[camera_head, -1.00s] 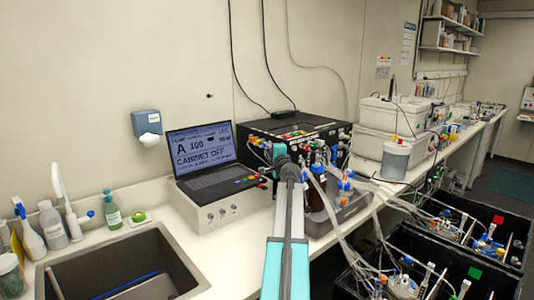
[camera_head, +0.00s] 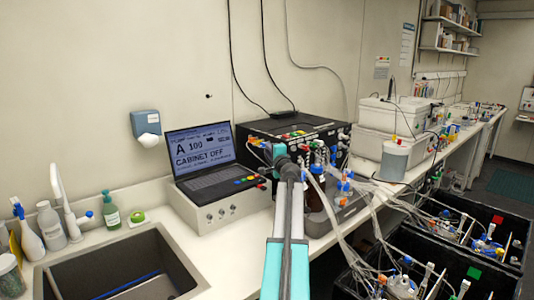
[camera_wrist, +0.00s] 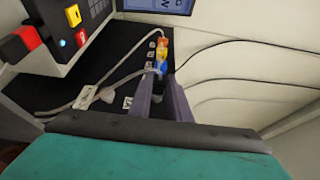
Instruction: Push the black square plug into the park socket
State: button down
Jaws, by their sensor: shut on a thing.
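My gripper (camera_wrist: 161,80) shows in the wrist view, its two grey fingers pointing at the black cabinet panel (camera_wrist: 112,60). The fingers are close together with a dark thing between them, taken as the black square plug, though its shape is mostly hidden. A column of orange, yellow and blue plugs (camera_wrist: 162,55) lies just beyond the fingertips. Small pale-marked squares (camera_wrist: 150,56) run beside this column. I cannot tell which one is the park socket, or whether the held thing touches it. In the head view my arm hides the fingertips in front of the black cabinet (camera_head: 285,126).
A grey cable (camera_wrist: 75,104) with a pale tag crosses the panel at left. Black cables (camera_wrist: 235,80) run along the wall at right. A laptop (camera_head: 205,155) on a white box stands left of the cabinet. Bottles and tubing (camera_head: 340,185) crowd the right side.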

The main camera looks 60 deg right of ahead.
jog(key=shift+s+d, duration=0.1)
jog(key=shift+d, duration=0.2)
dwell(0.4)
jog(key=c, duration=1.6)
grip_release()
jog(key=shift+o, duration=0.2)
jog(key=b+v, duration=0.3)
jog(key=v, duration=1.1)
